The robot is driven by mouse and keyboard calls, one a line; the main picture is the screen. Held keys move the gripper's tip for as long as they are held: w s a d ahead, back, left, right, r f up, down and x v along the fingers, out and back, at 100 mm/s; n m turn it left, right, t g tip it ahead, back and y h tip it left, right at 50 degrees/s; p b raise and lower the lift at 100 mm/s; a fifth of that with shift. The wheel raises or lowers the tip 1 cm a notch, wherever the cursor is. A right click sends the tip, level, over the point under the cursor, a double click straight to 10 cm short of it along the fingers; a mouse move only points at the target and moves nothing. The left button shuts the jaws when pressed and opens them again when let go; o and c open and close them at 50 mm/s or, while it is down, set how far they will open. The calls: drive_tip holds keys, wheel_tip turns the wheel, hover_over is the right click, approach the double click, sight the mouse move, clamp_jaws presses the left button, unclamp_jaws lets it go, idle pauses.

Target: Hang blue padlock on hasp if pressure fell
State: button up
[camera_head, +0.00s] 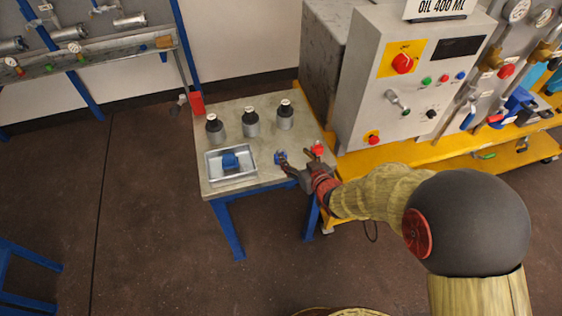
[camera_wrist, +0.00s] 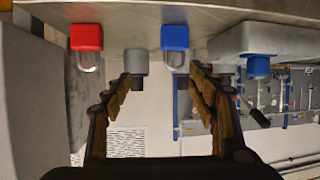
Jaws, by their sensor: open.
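The blue padlock (camera_head: 280,157) is on the small table, close to my gripper's left finger. The wrist view, which looks upside down, shows the blue padlock (camera_wrist: 175,37) with its clear shackle, near the right fingertip. A red padlock (camera_head: 317,149) is to its right; in the wrist view it is at left (camera_wrist: 86,37). My gripper (camera_head: 297,160) is open with nothing between its fingers (camera_wrist: 162,76). Pressure gauges (camera_head: 518,11) are at the top right, too small to read. I cannot pick out the hasp.
The table (camera_head: 236,114) carries several items: three grey bottles with dark caps (camera_head: 250,122) and a metal tray (camera_head: 216,178) holding a blue item (camera_head: 231,160). A red object (camera_head: 197,104) is at its back left corner. A control cabinet (camera_head: 368,100) stands on a yellow bench to the right.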

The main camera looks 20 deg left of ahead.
drive_tip(key=shift+s+a+f+y, duration=0.25)
drive_tip(key=shift+s+a+f, duration=0.05)
drive_tip(key=shift+a+f, duration=0.3)
drive_tip(key=shift+s+a+f+y, duration=0.25)
drive_tip(key=shift+a+f, duration=0.3)
drive_tip(key=shift+f, duration=0.05)
drive_tip(key=shift+b+x, duration=0.45)
drive_tip(key=shift+x, duration=0.45)
drive_tip(key=b+x, duration=0.2)
drive_tip(key=x, duration=0.3)
drive_tip(key=shift+w+a+f, duration=0.1)
drive_tip(key=shift+w+f, duration=0.15)
drive_tip(key=shift+c, duration=0.6)
drive_tip(key=c, duration=1.1)
drive_tip(key=shift+c, duration=0.5)
drive_tip(key=shift+r, duration=0.15)
